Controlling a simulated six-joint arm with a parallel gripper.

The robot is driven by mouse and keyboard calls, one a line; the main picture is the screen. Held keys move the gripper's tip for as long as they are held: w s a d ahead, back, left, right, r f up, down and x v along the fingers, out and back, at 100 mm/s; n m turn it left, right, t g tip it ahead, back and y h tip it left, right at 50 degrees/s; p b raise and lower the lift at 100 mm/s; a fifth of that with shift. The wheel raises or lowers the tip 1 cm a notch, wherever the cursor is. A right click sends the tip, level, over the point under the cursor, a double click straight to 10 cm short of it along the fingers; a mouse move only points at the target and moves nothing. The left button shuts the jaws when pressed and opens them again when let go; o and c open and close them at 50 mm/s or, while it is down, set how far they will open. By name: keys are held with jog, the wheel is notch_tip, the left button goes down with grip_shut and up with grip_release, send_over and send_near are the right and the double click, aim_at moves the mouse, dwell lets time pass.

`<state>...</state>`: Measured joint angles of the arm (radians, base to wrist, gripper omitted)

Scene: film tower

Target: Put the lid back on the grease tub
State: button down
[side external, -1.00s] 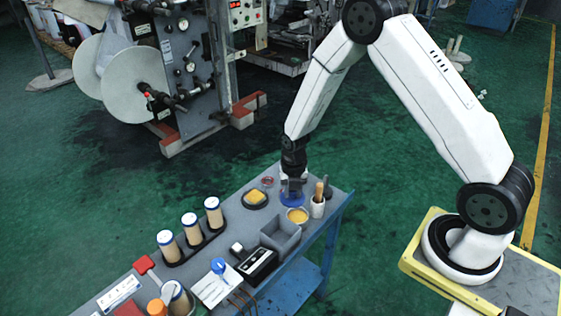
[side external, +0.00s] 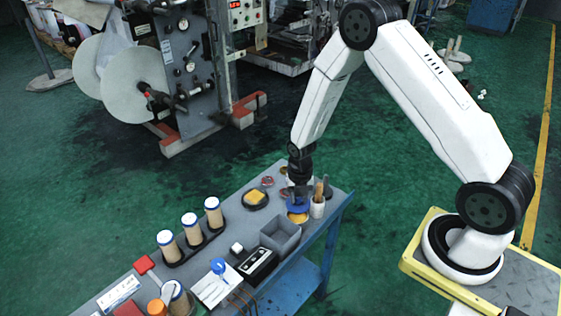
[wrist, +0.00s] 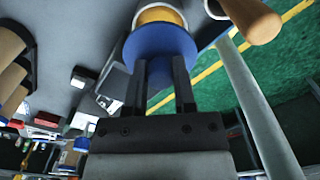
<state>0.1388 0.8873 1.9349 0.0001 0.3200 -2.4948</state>
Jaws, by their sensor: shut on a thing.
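The grease tub (side external: 297,218) stands open on the grey bench top near its right end, with yellow grease showing inside. The tub also shows at the top of the wrist view (wrist: 158,14). My gripper (side external: 299,191) is shut on the blue lid (side external: 298,205), whose round top faces the wrist camera (wrist: 162,42). In the wrist view my gripper's two fingers (wrist: 159,78) grip a blue part of the lid between them. The lid overlaps part of the tub's opening in both views. I cannot tell whether lid and rim touch.
A white cup with wooden-handled tools (side external: 317,207) stands right beside the tub. A grey open bin (side external: 280,236) is in front of it. A dark dish with a yellow sponge (side external: 256,198) lies to the left. Several blue-capped rolls (side external: 190,228) stand in a rack further left.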

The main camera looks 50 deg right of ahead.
aim_at(298, 204)
jog(key=shift+f, duration=1.8)
jog(key=shift+f, duration=0.25)
dwell(1.0)
grip_release()
dwell(0.5)
jog(key=shift+r, duration=0.2)
jog(key=shift+r, duration=3.35)
grip_shut()
